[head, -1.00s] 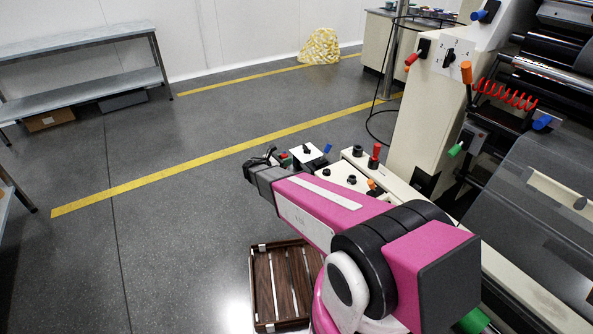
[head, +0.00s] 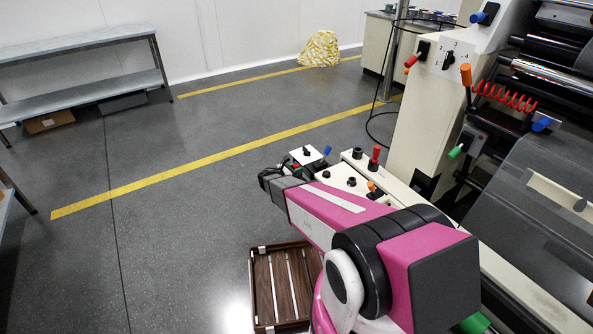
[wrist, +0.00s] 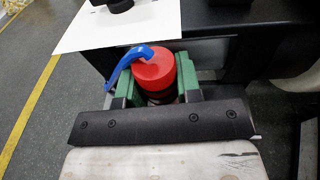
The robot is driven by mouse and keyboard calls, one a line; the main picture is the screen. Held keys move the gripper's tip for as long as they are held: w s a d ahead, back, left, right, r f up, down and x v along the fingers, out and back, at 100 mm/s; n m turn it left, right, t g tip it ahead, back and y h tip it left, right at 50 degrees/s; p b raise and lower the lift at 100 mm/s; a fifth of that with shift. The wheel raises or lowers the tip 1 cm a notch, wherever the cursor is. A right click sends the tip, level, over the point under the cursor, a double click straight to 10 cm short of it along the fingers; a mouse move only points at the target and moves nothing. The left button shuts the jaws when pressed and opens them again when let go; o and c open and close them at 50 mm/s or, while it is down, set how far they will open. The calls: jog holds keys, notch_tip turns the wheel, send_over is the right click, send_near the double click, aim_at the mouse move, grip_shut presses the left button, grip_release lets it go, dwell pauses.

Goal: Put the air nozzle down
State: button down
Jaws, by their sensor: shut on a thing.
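The air nozzle (wrist: 153,76) shows in the wrist view as a red round body with a curved blue lever (wrist: 128,64) at its upper left. My gripper (wrist: 155,88) has green fingers, one on each side of the red body, and is shut on it. The lower part of the nozzle is hidden between the fingers and behind the dark gripper bar. In the head view my gripper (head: 272,180) is at the near left end of the machine's cream control ledge, and the nozzle cannot be made out clearly there. I cannot tell whether the nozzle touches anything below.
A white plate with a black knob (head: 307,153) is close beyond my gripper. The cream ledge (head: 340,178) carries several knobs and a red-handled lever (head: 375,155). A brown slatted crate (head: 256,290) stands on the floor below.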

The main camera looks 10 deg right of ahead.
jog(key=shift+f, duration=0.15)
jog(key=c, duration=0.8)
grip_release()
